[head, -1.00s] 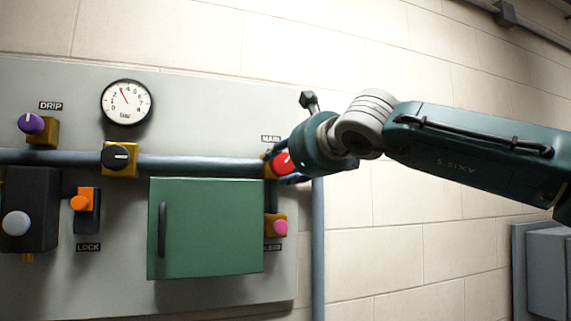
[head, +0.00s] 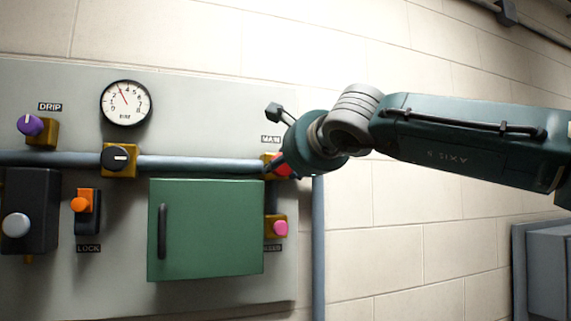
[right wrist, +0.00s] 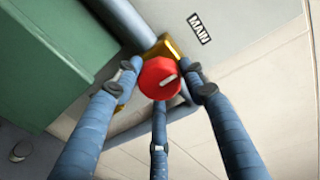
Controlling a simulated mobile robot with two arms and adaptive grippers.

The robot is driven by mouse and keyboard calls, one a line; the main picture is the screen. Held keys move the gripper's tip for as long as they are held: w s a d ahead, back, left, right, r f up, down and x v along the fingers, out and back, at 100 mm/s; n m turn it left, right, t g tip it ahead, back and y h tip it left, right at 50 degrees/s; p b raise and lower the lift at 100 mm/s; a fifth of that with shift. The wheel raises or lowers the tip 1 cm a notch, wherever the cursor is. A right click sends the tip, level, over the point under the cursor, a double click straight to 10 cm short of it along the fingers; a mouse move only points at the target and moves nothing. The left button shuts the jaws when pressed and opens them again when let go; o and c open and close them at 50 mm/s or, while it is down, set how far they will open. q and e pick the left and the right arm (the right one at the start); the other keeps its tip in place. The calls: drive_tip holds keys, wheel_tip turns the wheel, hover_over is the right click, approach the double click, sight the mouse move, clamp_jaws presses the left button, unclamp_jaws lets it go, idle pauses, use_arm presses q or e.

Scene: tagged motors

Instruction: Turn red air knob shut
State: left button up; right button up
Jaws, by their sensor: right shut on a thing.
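The red knob (right wrist: 160,78) with a white pointer line sits on a yellow valve body (right wrist: 173,46) beside the MAIN label (right wrist: 199,28). In the head view the red knob (head: 281,167) is partly hidden by my right gripper (head: 283,167). My right gripper (right wrist: 162,84) has its fingers closed around the knob from both sides, with a third finger below it. In the wrist view the white line slants toward the upper right. My left gripper is not in view.
A green cabinet box (head: 206,230) stands out from the panel just left below the knob. A pink knob (head: 280,228) is below, and a grey pipe (head: 200,164) runs across. A round gauge (head: 125,102) is at upper left.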

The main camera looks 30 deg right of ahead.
drive_tip(key=shift+r, duration=0.3)
drive_tip(key=o, duration=1.2)
drive_tip(key=shift+a, duration=0.1)
drive_tip(key=shift+c, duration=0.2)
drive_tip(key=shift+a+f, duration=0.15)
drive_tip(key=v, duration=1.2)
drive_tip(key=shift+a, duration=0.1)
